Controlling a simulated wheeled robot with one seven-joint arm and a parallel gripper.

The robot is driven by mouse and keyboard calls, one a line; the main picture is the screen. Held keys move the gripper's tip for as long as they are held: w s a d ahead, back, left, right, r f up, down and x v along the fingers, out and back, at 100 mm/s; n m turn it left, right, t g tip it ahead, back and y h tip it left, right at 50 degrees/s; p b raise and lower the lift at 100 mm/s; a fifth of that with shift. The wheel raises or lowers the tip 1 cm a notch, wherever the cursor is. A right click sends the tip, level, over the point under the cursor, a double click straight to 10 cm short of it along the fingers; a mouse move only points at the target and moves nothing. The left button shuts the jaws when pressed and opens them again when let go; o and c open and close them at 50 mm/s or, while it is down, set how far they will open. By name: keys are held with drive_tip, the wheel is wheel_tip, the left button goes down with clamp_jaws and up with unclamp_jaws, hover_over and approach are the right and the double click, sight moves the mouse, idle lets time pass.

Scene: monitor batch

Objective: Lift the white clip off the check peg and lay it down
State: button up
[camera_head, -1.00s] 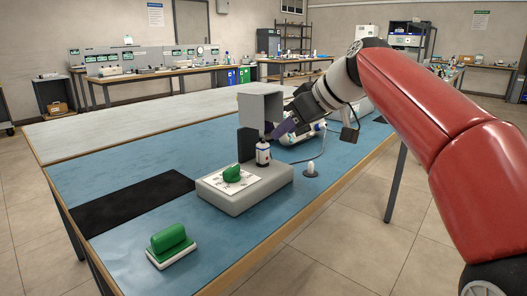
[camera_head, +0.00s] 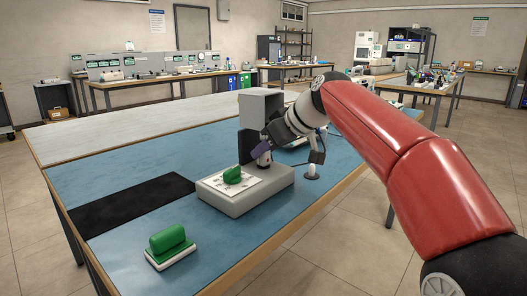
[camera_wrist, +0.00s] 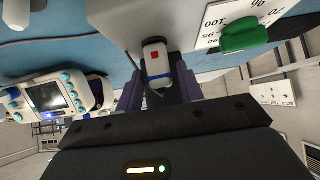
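The white clip (camera_wrist: 157,58), with a red square and a blue band, stands upright at the edge of the grey dial unit (camera_head: 250,199). In the head view its lower part (camera_head: 264,160) shows below my gripper. The check peg is not seen clearly; the clip hides it. My gripper (camera_wrist: 160,92) has its purple fingers on either side of the clip's near end. The fingers look apart, with narrow dark gaps beside the clip; contact is not clear.
The dial unit carries a green knob (camera_head: 232,174). A monitor with a screen (camera_wrist: 50,97) is close on the left in the wrist view.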

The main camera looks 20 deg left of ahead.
clamp_jaws()
drive_tip(key=shift+r, duration=0.1)
drive_tip(key=shift+r+p, duration=0.7)
drive_tip(key=shift+p, duration=0.05)
idle(0.4)
drive_tip(key=shift+r+p, duration=0.75)
drive_tip(key=shift+r, duration=0.2)
drive_tip(key=shift+s+d+f+b, duration=0.1)
drive_tip(key=shift+s+d+b, duration=0.15)
drive_tip(key=shift+d, duration=0.35)
drive_tip(key=s+d+b, duration=0.2)
drive_tip(key=d+b, duration=0.1)
drive_tip(key=d, duration=0.3)
drive_tip(key=shift+s+b, duration=0.3)
drive_tip(key=shift+b, duration=0.05)
